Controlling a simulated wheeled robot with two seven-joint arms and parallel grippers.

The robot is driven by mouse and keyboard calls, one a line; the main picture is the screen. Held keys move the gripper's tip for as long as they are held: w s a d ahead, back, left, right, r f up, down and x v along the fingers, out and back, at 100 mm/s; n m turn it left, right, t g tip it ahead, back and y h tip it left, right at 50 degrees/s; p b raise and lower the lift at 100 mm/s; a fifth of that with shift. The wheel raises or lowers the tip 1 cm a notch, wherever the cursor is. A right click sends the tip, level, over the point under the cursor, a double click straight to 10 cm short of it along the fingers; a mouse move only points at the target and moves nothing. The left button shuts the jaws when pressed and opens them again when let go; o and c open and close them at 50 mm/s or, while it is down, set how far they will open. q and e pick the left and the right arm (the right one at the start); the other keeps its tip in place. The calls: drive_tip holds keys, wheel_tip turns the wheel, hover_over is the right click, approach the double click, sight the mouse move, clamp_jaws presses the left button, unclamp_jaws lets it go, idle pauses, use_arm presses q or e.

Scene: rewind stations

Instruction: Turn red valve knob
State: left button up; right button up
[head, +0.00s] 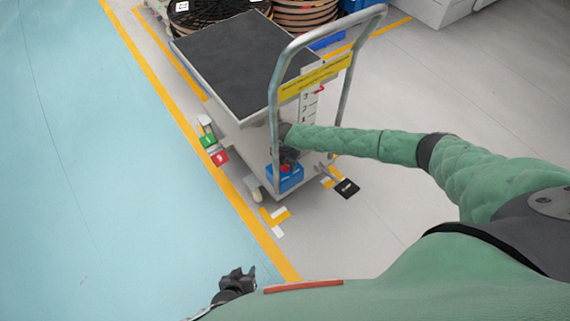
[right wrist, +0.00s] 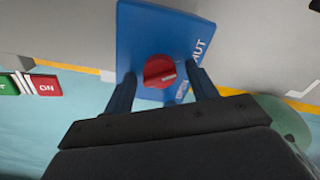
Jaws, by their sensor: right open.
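The red valve knob (right wrist: 160,71) is round with a pale mark and sits on a blue plate (right wrist: 145,30) with white lettering, partly hidden. In the head view the knob (head: 285,168) shows small and red on the blue box (head: 286,182) low on the cart. My right gripper (right wrist: 163,80) is open, its fingers on either side of the knob in the right wrist view; I cannot tell whether they touch it. In the head view the right gripper (head: 289,154) is just above the knob. My left gripper (head: 238,280) is at the bottom, far from the cart; its jaws are unclear.
A cart with a dark top (head: 240,60) and a metal push handle (head: 275,95) stands around my right gripper. Green (head: 208,141) and red (head: 220,158) blocks, the red marked ON, sit beside it. Cable reels (head: 305,15) stand behind. The blue floor at left is clear.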

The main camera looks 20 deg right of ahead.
drive_tip(key=c, duration=0.9)
drive_tip(key=shift+c, duration=0.2)
